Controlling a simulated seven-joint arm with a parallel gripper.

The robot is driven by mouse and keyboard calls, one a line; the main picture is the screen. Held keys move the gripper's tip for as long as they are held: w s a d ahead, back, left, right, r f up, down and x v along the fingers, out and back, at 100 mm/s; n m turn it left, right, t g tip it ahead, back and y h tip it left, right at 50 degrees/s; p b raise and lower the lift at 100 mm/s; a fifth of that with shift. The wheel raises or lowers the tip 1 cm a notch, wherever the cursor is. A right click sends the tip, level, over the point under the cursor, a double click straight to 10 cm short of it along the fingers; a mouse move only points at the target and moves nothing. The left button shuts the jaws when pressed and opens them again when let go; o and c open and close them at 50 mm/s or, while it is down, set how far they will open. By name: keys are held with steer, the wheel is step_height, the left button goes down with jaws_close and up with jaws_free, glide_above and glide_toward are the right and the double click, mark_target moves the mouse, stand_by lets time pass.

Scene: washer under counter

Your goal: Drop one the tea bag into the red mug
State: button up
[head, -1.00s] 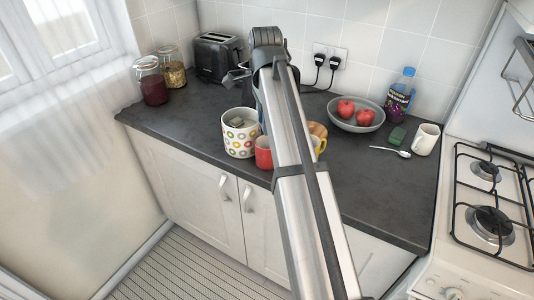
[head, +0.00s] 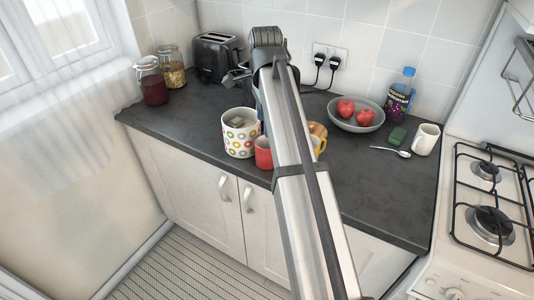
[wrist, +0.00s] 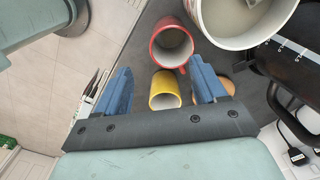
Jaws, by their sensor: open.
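The red mug (head: 263,152) stands on the counter, partly hidden by my arm in the head view. In the wrist view the red mug (wrist: 172,46) is upright and looks empty, just beyond my fingertips. A white pot with coloured rings (head: 240,133) stands beside it, to the left in the head view. A greyish item (head: 237,121), possibly a tea bag, shows at the pot's open top. The pot (wrist: 212,40) fills the top right of the wrist view. My gripper (wrist: 161,84) is open, with nothing seen between its blue fingers; it is above the counter.
A yellow mug (wrist: 165,90) stands near the red one. A toaster (head: 217,57) and two jars (head: 151,80) are at the back left. A bowl of apples (head: 357,114), a bottle (head: 399,95), a spoon (head: 391,151) and a white mug (head: 426,139) are to the right.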

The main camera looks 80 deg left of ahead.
step_height(320, 180, up, 7)
stand_by(0.4)
steer(key=shift+r, duration=0.1)
stand_by(0.3)
